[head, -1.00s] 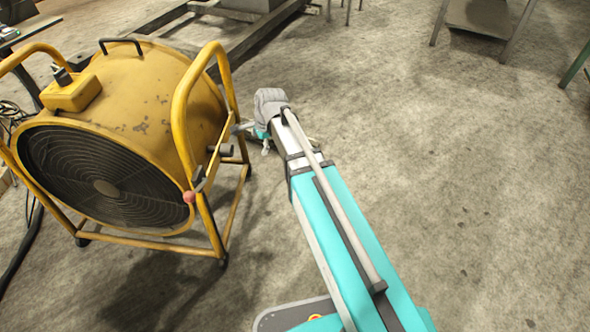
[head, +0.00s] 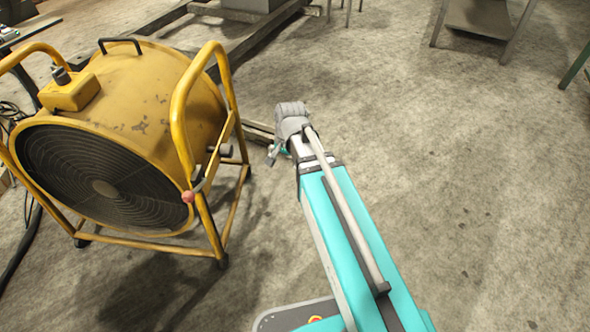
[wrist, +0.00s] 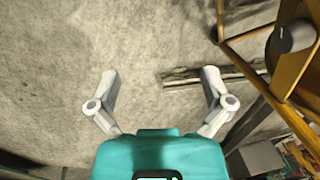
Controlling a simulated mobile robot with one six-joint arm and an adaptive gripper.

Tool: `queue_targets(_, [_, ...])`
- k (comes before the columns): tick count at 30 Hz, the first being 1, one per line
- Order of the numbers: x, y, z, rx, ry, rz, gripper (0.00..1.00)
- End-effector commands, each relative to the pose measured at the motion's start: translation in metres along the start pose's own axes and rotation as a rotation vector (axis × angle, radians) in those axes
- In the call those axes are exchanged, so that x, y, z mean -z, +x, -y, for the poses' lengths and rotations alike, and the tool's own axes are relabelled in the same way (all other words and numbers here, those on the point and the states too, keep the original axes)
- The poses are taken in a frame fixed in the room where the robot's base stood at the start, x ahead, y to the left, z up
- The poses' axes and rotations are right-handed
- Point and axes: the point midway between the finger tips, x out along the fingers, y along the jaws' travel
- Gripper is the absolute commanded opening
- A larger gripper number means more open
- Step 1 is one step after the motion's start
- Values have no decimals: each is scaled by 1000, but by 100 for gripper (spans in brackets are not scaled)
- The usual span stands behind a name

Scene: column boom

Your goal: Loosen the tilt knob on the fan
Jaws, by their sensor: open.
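The yellow drum fan (head: 130,105) stands upright in its tubular frame at the left of the head view. A dark knob (head: 226,150) sticks out from the frame's right side. In the wrist view a round dark grey knob (wrist: 294,37) sits on a yellow frame bar at the upper right, outside my fingers.
A red-tipped lever (head: 188,196) sits at the frame's front right post. Dark metal beams (head: 235,45) lie on the floor behind the fan, and a cable (head: 22,240) runs at the left. The concrete floor at the right (head: 480,190) is open.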

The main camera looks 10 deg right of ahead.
Motion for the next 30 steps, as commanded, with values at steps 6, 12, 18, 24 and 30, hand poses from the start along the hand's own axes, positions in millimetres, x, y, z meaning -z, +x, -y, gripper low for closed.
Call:
queue_targets(6, [-8,0,-22,-32,-133,3,100])
queue_targets(12, [-13,-1,-38,-56,-238,9,100])
queue_targets(18, [-15,-1,-46,-70,-296,14,100])
queue_targets(24, [-16,-1,-48,-72,-312,15,100])
queue_targets(30, [-16,-1,-47,-72,-311,15,100])
